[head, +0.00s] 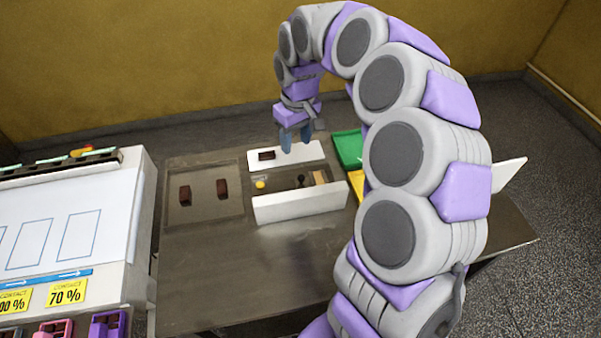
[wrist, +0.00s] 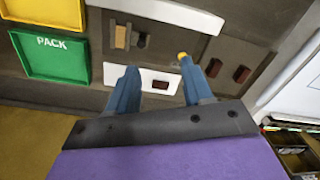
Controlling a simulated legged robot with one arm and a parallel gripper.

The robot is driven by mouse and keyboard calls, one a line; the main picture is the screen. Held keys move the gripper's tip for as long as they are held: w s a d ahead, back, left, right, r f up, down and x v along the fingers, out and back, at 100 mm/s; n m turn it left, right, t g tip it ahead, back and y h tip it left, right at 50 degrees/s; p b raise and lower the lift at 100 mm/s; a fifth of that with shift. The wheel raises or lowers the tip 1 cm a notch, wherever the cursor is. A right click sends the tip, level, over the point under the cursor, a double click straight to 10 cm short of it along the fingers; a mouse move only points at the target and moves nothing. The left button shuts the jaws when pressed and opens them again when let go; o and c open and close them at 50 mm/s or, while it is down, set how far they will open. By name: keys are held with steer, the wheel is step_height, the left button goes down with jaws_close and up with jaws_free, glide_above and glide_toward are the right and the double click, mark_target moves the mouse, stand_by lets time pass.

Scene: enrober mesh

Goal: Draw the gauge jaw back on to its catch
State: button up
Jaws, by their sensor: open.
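The gauge is a grey bed with a white front wall (head: 300,205) on the steel table. In its recess are a dark knob (head: 300,181), a tan block (head: 319,177) at the right end and a yellow button (head: 260,184) at the left. I cannot tell which part is the jaw, or see the catch. The wrist view shows the knob (wrist: 143,40), tan block (wrist: 121,36) and yellow button (wrist: 183,55), close to one fingertip in the picture. My gripper (head: 295,144) is open and empty, pointing down above the white plate (head: 312,153) behind the recess.
A brown bar (head: 267,155) lies on the white plate. Two brown bars (head: 222,188) sit in a shallow grey tray (head: 205,209) at left. A green PACK tray (wrist: 50,55) stands beside the gauge, with a yellow tray (wrist: 62,10). The table front is clear.

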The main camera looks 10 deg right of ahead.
glide_above(301, 177)
step_height(301, 177, down, 4)
steer(key=r, duration=0.1)
steer(key=f, duration=0.1)
steer(key=shift+h, duration=0.3)
step_height(301, 177, down, 17)
steer(key=b, duration=0.3)
steer(key=shift+f, duration=0.15)
jaws_close()
